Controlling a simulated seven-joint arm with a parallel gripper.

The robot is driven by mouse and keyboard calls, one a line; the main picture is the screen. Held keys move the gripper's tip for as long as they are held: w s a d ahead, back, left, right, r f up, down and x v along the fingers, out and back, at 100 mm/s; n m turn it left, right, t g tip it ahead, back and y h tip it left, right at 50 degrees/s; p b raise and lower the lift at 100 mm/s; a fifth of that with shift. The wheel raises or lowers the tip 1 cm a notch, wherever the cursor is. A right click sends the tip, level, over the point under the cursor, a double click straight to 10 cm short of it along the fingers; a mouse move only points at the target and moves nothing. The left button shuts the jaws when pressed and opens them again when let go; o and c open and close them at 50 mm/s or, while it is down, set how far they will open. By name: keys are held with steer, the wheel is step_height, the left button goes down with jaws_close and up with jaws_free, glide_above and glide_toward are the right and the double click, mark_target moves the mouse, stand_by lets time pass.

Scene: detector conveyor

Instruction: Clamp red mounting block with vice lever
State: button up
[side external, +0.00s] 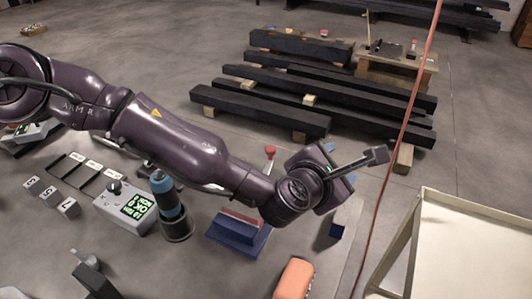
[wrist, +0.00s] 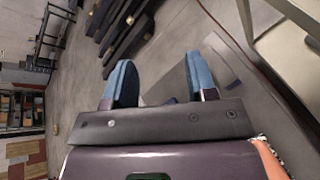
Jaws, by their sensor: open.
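A blue vice-like body (side external: 232,240) sits on the surface below my forearm in the side external view, partly covered by the arm. A red block (side external: 240,218) shows along its top; I cannot tell how it is seated. A red-knobbed lever (side external: 270,153) stands up behind my arm, its lower part hidden. My gripper (side external: 341,164) is raised to the right of the vice, apart from the block and lever. In the wrist view its blue fingers (wrist: 160,78) are spread and empty, facing floor and dark beams. Neither vice nor lever is recognisable there.
An orange case (side external: 294,279) lies in front of the vice. A blue cylinder in a dark holder (side external: 168,205) and a grey box with a green display (side external: 128,205) stand left. A red cable (side external: 400,140) hangs right, near a pale table (side external: 470,235). Dark beams (side external: 330,90) lie behind.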

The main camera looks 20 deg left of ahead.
steer(key=s+a+r+m+g+h, duration=0.55)
steer(key=s+r+m, duration=0.35)
steer(key=m, duration=1.1)
steer(key=s+a+r+m+g+y, duration=0.1)
steer(key=s+a+r+m+y, duration=0.15)
steer(key=s+a, duration=0.55)
steer(key=s+a+r+m+g+y, duration=0.1)
steer(key=s+a+r+m+y, duration=0.3)
steer(key=a, duration=0.8)
steer(key=s+a+r+m+g, duration=0.1)
steer(key=s+a+r+g, duration=0.1)
steer(key=s+a, duration=0.7)
steer(key=w+d+f+n+g+h, duration=0.1)
steer(key=w+d+f+n+h, duration=0.45)
steer(key=w+d, duration=0.35)
steer(key=w+d+f+n+g+h, duration=0.1)
steer(key=w+d+f+n+h, duration=0.45)
steer(key=w, duration=0.65)
steer(key=n+t+y, duration=0.1)
steer(key=n+t, duration=1.1)
steer(key=n, duration=0.6)
glide_toward(266, 151)
steer(key=shift+m+x, duration=0.25)
steer(key=shift+x, duration=0.85)
steer(key=shift+w+d+f+t+y, duration=0.15)
steer(key=shift+t+y, duration=0.1)
steer(key=shift+y, duration=0.05)
steer(key=shift+x, duration=3.5)
